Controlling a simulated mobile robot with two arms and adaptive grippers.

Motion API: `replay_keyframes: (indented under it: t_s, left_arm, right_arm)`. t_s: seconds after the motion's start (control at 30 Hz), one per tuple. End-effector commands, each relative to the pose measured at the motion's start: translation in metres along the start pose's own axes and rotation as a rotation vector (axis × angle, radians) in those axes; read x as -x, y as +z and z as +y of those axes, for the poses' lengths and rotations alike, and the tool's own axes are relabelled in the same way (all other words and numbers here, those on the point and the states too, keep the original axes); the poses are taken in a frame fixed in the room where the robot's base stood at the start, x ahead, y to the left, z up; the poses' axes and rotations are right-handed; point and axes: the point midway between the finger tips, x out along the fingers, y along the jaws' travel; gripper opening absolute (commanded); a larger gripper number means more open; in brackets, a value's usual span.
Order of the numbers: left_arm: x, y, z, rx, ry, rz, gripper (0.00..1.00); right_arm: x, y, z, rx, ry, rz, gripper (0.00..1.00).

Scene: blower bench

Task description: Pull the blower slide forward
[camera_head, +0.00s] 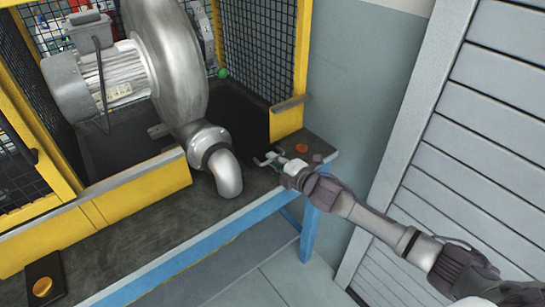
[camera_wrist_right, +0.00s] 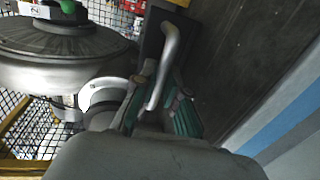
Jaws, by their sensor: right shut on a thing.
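The blower (camera_head: 180,75) is a grey metal fan housing with a motor on its left and a curved outlet pipe (camera_head: 226,172) pointing forward. It stands in the opening of a yellow-framed cage on the bench; its slide is mostly hidden beneath it. In the right wrist view the blower housing (camera_wrist_right: 65,55) fills the upper left. My right gripper (camera_head: 272,163) is right of the outlet pipe, near the bench's front right corner. In the right wrist view, its fingers (camera_wrist_right: 162,88) are shut on a bent silver handle (camera_wrist_right: 171,45). My left gripper is not in view.
The dark bench top (camera_head: 150,225) has a blue front edge (camera_head: 175,260). Yellow panels (camera_head: 120,200) and mesh walls (camera_head: 262,45) surround the blower. A grey slatted shutter (camera_head: 480,130) stands right.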

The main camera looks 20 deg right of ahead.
Motion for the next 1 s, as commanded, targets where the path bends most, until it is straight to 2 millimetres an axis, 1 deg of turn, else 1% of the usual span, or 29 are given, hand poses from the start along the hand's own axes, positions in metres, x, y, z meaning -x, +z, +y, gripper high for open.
replay_keyframes:
  t_s: [0.03, 0.07, 0.1, 0.17, 0.2, 0.23, 0.43, 0.57, 0.63, 0.77, 1.0]
  left_arm:
    - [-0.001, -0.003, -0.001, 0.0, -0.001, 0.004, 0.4]
    - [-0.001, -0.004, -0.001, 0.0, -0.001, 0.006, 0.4]
    - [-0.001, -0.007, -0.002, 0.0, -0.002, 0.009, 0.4]
    - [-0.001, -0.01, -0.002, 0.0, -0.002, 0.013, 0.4]
    - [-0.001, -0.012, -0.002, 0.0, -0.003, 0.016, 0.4]
    - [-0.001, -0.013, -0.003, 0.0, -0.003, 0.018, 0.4]
    - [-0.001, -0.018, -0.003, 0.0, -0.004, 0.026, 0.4]
    - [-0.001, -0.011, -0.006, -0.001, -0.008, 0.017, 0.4]
    - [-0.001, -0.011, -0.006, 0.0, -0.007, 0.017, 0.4]
    - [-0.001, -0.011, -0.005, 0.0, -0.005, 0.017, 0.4]
    - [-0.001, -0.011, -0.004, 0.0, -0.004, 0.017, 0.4]
  right_arm:
    - [0.0, 0.002, -0.005, 0.0, -0.01, -0.006, 0.0]
    - [0.0, 0.002, -0.005, 0.0, -0.01, -0.006, 0.0]
    - [0.0, 0.002, -0.005, 0.0, -0.01, -0.007, 0.18]
    - [0.0, 0.002, -0.004, 0.0, -0.009, -0.007, 0.28]
    - [-0.001, 0.002, -0.004, 0.0, -0.008, -0.007, 0.35]
    - [-0.001, 0.002, -0.004, 0.0, -0.008, -0.007, 0.36]
    - [-0.001, 0.001, -0.002, 0.0, -0.004, -0.005, 0.36]
    - [0.002, 0.001, -0.001, 0.0, -0.003, -0.005, 0.36]
    - [0.009, 0.002, -0.002, -0.001, -0.005, -0.006, 0.36]
    - [0.031, 0.001, -0.002, 0.001, -0.005, -0.004, 0.36]
    - [0.084, 0.001, -0.004, -0.001, -0.009, -0.005, 0.36]
